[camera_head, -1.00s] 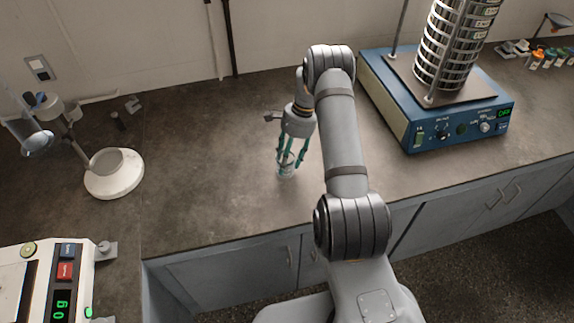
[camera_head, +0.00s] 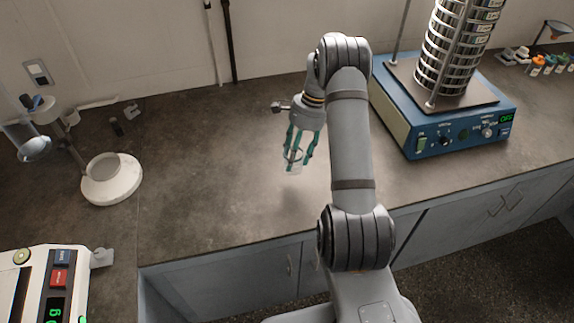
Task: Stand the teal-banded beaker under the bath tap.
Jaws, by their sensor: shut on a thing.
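A small clear beaker (camera_head: 295,167) is between the teal fingers of my gripper (camera_head: 298,158), over the middle of the counter. My gripper is shut on it, and the beaker hangs slightly tilted, apart from the counter, with a faint shadow below. The fingers hide most of the beaker, so I cannot make out its band. I cannot make out a bath or its tap in this view.
A white round-based stand (camera_head: 111,180) with a clear vessel is at left. A balance (camera_head: 32,285) is at lower left. A blue sieve shaker (camera_head: 445,120) is at right, with small bottles (camera_head: 545,65) behind. The counter between stand and gripper is clear.

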